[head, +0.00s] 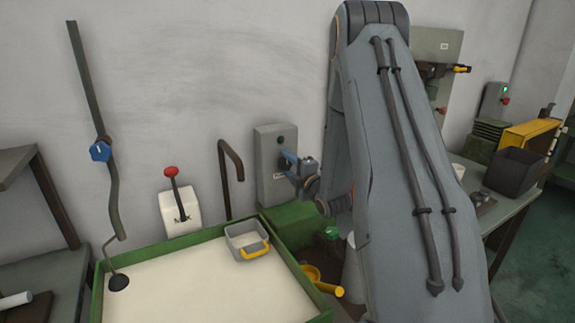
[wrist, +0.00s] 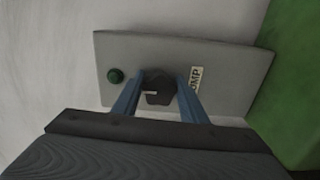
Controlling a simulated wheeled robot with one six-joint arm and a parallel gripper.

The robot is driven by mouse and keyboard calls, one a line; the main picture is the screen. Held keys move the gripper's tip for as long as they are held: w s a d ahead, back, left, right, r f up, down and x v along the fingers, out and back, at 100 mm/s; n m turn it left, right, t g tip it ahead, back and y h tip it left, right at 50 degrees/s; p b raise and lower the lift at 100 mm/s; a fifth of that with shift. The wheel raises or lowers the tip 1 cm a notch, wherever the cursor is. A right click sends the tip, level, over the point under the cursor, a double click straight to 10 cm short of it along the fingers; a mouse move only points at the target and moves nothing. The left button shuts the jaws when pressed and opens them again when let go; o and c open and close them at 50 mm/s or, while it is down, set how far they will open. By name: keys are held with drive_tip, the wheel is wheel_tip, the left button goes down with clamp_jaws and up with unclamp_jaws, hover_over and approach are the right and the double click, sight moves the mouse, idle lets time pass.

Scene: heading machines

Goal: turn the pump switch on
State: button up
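The pump switch box (head: 266,190) is a grey box on the wall, with a dark green, unlit-looking lamp (wrist: 115,76) and a label (wrist: 195,78) on which "UMP" can be read. Its black knob (wrist: 158,87) sits between the lamp and the label, with a pale mark pointing toward the lamp. My gripper (head: 286,157) is at the front of the box. In the wrist view its two blue fingers (wrist: 159,92) stand on either side of the knob, very close to it. I cannot tell whether they press on it. In the head view the knob is hidden by the fingers.
A white box with a red lever (head: 172,195) and a bent brown pipe (head: 231,170) are left of the switch. Below is a green-rimmed tray (head: 190,247) with a grey bin (head: 247,240). My arm covers the middle right. A bench (head: 505,205) stands at the right.

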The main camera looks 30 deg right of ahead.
drive_tip(key=shift+o, duration=0.2)
drive_tip(key=shift+m, duration=0.3)
drive_tip(key=m+b, duration=0.2)
drive_tip(key=m, duration=0.1)
drive_tip(key=shift+f+m, duration=0.2)
drive_tip(key=shift+m, duration=0.1)
drive_tip(key=m+b, duration=0.2)
drive_tip(key=m, duration=0.2)
drive_tip(key=shift+a+f+m, duration=0.1)
drive_tip(key=shift+m, duration=0.2)
drive_tip(key=m, duration=0.4)
drive_tip(key=shift+a+b, duration=0.1)
drive_tip(key=shift+b, duration=0.3)
drive_tip(key=shift+a+m, duration=0.1)
drive_tip(key=shift+m, duration=2.4)
drive_tip(key=shift+c, duration=0.2)
drive_tip(key=shift+o, duration=0.2)
drive_tip(key=shift+f, duration=0.1)
drive_tip(key=o, duration=1)
drive_tip(key=shift+o, duration=0.2)
